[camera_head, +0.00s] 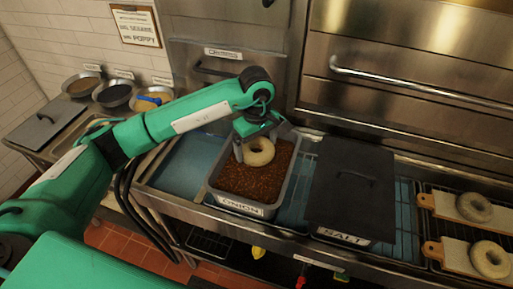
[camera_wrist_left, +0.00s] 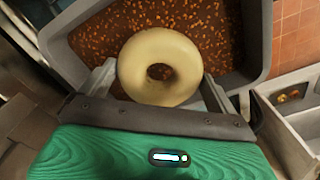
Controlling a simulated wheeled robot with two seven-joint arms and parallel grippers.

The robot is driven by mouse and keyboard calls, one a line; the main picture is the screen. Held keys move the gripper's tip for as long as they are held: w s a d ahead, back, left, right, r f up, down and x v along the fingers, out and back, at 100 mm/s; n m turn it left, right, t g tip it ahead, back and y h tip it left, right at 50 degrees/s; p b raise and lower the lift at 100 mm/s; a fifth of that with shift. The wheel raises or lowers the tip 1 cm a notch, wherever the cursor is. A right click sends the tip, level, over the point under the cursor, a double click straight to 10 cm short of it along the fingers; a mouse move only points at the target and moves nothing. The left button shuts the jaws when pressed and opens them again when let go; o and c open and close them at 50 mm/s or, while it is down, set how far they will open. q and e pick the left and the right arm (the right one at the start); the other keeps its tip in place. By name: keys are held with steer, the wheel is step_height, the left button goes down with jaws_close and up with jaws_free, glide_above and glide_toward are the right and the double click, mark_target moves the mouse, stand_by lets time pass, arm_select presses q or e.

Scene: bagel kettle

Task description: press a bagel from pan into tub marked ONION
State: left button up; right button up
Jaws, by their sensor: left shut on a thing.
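A pale bagel (camera_head: 259,152) is held by my left gripper (camera_head: 240,152) over the tub marked ONION (camera_head: 243,208). The tub is grey and filled with brown-orange onion flakes (camera_head: 250,182). In the left wrist view the bagel (camera_wrist_left: 160,68) sits between the two fingers of my left gripper (camera_wrist_left: 160,88), with the flakes behind it. Its visible face looks clean. I cannot tell whether its underside touches the flakes. My right gripper is not in view. The pan named in the task cannot be identified for certain.
A dark-lidded tub marked SALT (camera_head: 345,190) stands right of the ONION tub. Two bagels (camera_head: 474,207) (camera_head: 490,259) lie on wooden boards at the far right. Several bowls (camera_head: 114,93) stand at the back left. A steel oven front (camera_head: 420,85) rises behind the counter.

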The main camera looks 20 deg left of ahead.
arm_select(q)
steer(key=shift+r+p, duration=0.55)
steer(key=shift+r, duration=1.85)
